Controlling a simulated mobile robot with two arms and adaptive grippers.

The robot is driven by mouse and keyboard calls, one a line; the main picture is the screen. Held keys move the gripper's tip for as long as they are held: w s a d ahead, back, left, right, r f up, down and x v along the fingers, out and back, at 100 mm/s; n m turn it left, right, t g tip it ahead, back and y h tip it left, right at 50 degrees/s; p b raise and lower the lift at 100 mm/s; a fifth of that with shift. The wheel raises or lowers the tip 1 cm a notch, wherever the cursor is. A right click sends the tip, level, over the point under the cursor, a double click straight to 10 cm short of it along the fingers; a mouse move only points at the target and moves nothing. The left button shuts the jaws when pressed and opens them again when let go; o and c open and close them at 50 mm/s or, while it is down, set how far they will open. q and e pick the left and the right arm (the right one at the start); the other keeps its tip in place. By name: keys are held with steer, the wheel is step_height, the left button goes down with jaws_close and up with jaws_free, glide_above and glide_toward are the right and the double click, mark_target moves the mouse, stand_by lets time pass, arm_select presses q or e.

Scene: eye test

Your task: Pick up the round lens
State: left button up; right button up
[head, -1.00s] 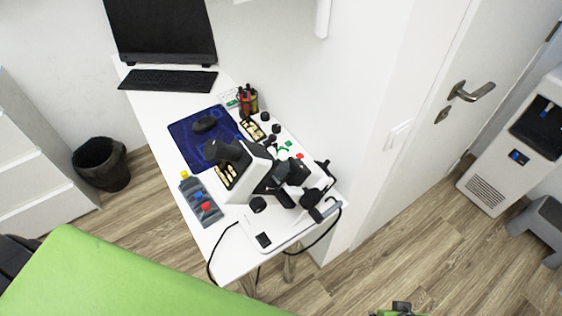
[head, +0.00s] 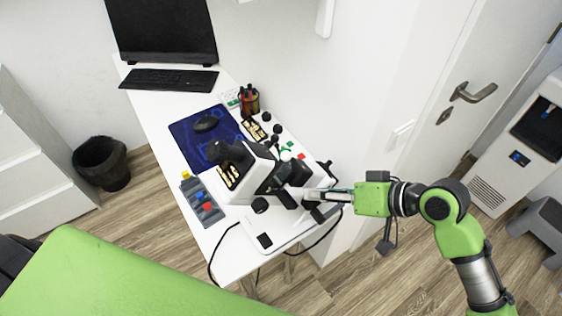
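My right gripper (head: 312,195) comes in from the right over the table's right edge. Its fingertips are at the black parts of the white and black eye-test device (head: 257,170) and overlap them in the picture. Whether the fingers are open, or touch or hold anything, is too small to tell. A small pale round spot (head: 286,155) shows behind the device, near green and red pieces; I cannot tell whether it is the round lens. I cannot make out the lens with certainty elsewhere. My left gripper is not in view.
The white table (head: 160,110) bears a monitor (head: 160,30), keyboard (head: 168,79), blue mat (head: 190,145) with a mouse (head: 206,124), pen holder (head: 249,100) and grey tray (head: 200,205). A wall borders its right side. A green surface (head: 120,285) fills the lower left.

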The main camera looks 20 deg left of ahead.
steer(key=m+g+y, duration=0.1)
steer(key=y, duration=0.1)
glide_toward(284, 148)
steer(key=d, duration=0.2)
steer(key=x, duration=0.2)
steer(key=p+x, duration=0.1)
steer(key=x, duration=0.1)
steer(key=p+x, duration=0.1)
steer(key=x, duration=0.1)
steer(key=shift+w+a+r, duration=0.3)
steer(key=shift+w+r, duration=0.05)
steer(key=shift+a+f, duration=0.2)
steer(key=shift+a, duration=0.05)
steer(key=p+x, duration=0.3)
steer(key=x, duration=0.1)
steer(key=shift+s+a+f, duration=0.1)
steer(key=shift+a+f, duration=0.4)
steer(key=shift+a, duration=0.05)
steer(key=shift+d, duration=0.1)
jaws_close()
